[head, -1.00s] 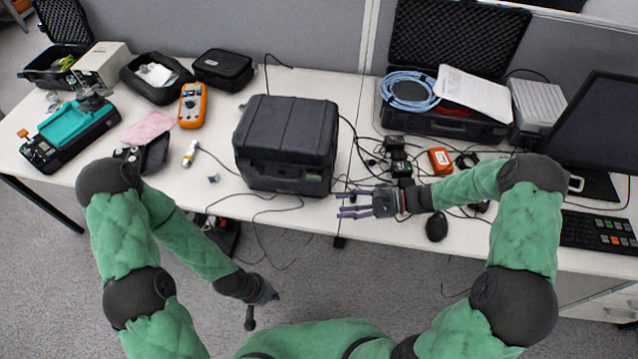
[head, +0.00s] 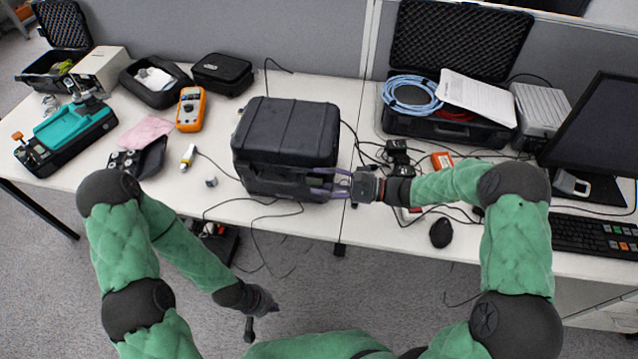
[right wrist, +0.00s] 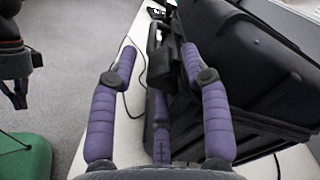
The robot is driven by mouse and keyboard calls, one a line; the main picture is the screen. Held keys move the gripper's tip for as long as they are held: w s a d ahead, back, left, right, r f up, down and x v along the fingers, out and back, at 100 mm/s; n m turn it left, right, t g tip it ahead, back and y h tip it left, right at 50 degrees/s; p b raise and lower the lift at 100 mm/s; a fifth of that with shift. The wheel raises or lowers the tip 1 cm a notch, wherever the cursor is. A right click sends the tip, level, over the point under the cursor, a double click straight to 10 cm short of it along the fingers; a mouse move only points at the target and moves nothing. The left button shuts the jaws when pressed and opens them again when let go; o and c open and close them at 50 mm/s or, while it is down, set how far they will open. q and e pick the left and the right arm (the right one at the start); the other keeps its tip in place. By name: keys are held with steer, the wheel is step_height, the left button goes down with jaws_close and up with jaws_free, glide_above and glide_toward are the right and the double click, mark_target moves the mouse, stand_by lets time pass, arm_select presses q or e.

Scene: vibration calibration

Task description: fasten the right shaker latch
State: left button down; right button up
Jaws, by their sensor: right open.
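The shaker is a closed black hard case (head: 285,140) near the front edge of the table, left of centre. My right gripper (head: 322,182) is at the case's front right corner, with its purple fingers spread and pointing left. In the right wrist view, the fingers (right wrist: 158,58) are apart, and a dark latch-like part (right wrist: 165,50) on the case (right wrist: 250,60) shows between their tips. I cannot tell whether they touch it, or whether the latch is fastened. My left gripper (head: 255,318) hangs low in front of the table, away from the case; its finger opening is unclear.
Black cables (head: 375,155) and small boxes lie right of the case. A mouse (head: 441,232) and keyboard (head: 600,228) are further right. An orange multimeter (head: 191,109) and a white-and-yellow pen-like tool (head: 188,156) lie left. The table strip before the case is mostly clear.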

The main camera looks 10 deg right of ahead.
steer(key=shift+w+a, duration=0.15)
steer(key=shift+a, duration=0.4)
jaws_close()
